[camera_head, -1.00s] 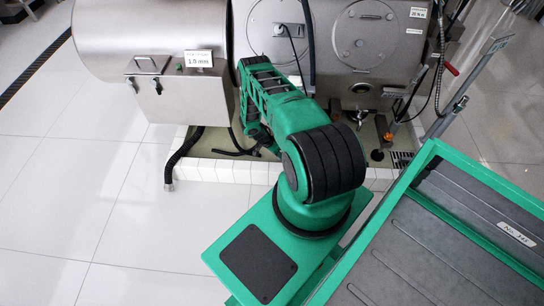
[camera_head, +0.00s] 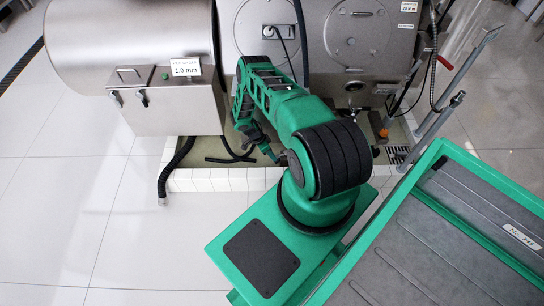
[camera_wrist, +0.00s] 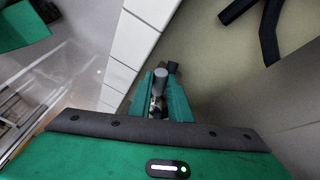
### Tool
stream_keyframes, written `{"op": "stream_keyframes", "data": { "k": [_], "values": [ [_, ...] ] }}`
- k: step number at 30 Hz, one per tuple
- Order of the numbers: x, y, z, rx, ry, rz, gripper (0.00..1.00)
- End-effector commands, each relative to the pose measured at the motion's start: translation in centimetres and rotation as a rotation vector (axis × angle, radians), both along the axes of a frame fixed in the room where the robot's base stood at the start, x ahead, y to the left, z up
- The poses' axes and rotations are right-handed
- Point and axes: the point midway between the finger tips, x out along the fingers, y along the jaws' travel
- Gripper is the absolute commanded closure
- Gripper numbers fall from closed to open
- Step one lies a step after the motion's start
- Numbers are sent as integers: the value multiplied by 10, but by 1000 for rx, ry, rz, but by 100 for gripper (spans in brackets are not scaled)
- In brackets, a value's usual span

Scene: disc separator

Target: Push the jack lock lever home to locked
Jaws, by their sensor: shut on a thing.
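My gripper (camera_wrist: 162,98) shows at the middle of the wrist view, with its two green fingers on either side of a short grey round-ended bar. This bar, which looks like the jack lock lever (camera_wrist: 160,78), stands up between the fingers and is gripped. A small dark block shows just beyond it. The lower end of the lever and its mount are hidden by the fingers and the gripper body, so its angle to the locked position cannot be told. In the head view my arm reaches down in front of the machine and hides the lever.
The steel machine (camera_head: 120,50) fills the back, with a box labelled 1.0 mm (camera_head: 168,105) on its left. A white tiled curb (camera_head: 215,181) edges the floor pit below it. A black hose (camera_head: 175,172) hangs over the curb. The tiled floor on the left is clear.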

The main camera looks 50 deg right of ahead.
Motion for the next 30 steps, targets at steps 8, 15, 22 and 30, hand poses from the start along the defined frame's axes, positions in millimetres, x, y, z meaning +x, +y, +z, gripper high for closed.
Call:
{"op": "stream_keyframes", "data": {
  "k": [8, 15, 22, 30],
  "values": [
    [0, -6, 2, -15, 0, 3, 69],
    [1, -1, 1, -8, 0, 5, 64],
    [2, -1, 9, -6, -1, 4, 64],
    [2, 8, 47, -7, 2, 7, 64]
  ]
}}
